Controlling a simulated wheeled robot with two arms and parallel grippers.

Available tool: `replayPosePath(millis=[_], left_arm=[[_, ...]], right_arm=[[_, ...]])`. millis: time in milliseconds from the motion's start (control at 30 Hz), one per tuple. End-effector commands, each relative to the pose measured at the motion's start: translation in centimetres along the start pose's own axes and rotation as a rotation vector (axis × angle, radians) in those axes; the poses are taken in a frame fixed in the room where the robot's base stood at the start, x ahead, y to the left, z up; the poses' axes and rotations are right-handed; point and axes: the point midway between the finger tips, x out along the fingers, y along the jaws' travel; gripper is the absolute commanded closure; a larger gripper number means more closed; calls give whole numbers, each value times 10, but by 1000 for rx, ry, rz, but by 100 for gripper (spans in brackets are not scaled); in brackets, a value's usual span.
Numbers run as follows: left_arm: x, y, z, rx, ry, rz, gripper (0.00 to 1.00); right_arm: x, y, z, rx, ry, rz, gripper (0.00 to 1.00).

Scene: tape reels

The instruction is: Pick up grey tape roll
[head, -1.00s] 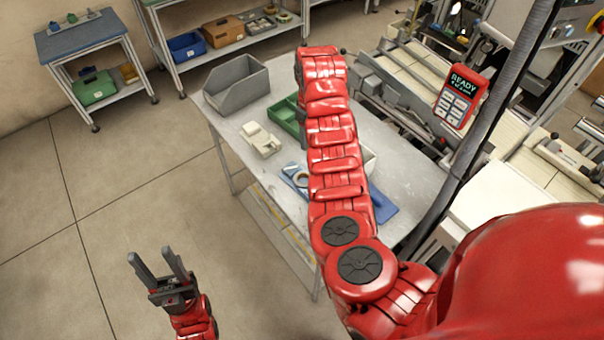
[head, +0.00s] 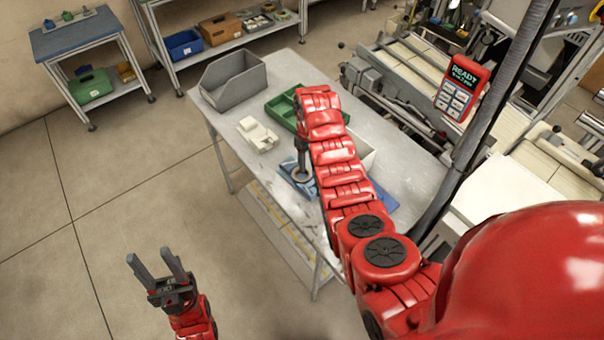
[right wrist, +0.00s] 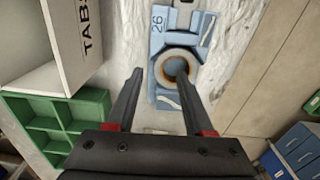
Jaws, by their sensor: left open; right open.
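The grey tape roll (right wrist: 160,60), a ring with a brownish inner edge, lies on a blue holder (right wrist: 162,27) marked 26 in the right wrist view. In the head view the roll (head: 302,181) is on the table, just below my right gripper (head: 303,160). In the right wrist view my right gripper (right wrist: 160,74) is open and empty. Its right finger overlaps the roll's opening in the picture and its left finger lies left of the roll. I cannot tell the height gap. My left gripper (head: 150,255) is open and empty, over the floor.
On the table (head: 222,140) are a grey bin (head: 232,88), a green divided tray (head: 282,110), a cream-coloured part (head: 257,135) and a white box (head: 362,158), partly hidden by my right arm. A machine with a red READY panel (head: 462,88) stands to the right.

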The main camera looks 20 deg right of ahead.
Motion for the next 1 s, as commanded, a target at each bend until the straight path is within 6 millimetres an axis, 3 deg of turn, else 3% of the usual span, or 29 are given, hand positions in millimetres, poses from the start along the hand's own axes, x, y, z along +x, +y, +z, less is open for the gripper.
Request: replayPosePath(millis=[167,400,767,800,1000], left_arm=[[13,-1,-2,0,0,0,50],[14,-1,-2,0,0,0,50],[14,-1,-2,0,0,0,50],[14,-1,-2,0,0,0,50],[14,-1,-2,0,0,0,50]], right_arm=[[11,1,-3,0,-1,-2,47],[32,1,-3,-1,-1,-2,47],[37,1,-3,-1,1,0,47],[37,1,-3,-1,2,1,49],[37,1,-3,-1,1,1,85]])
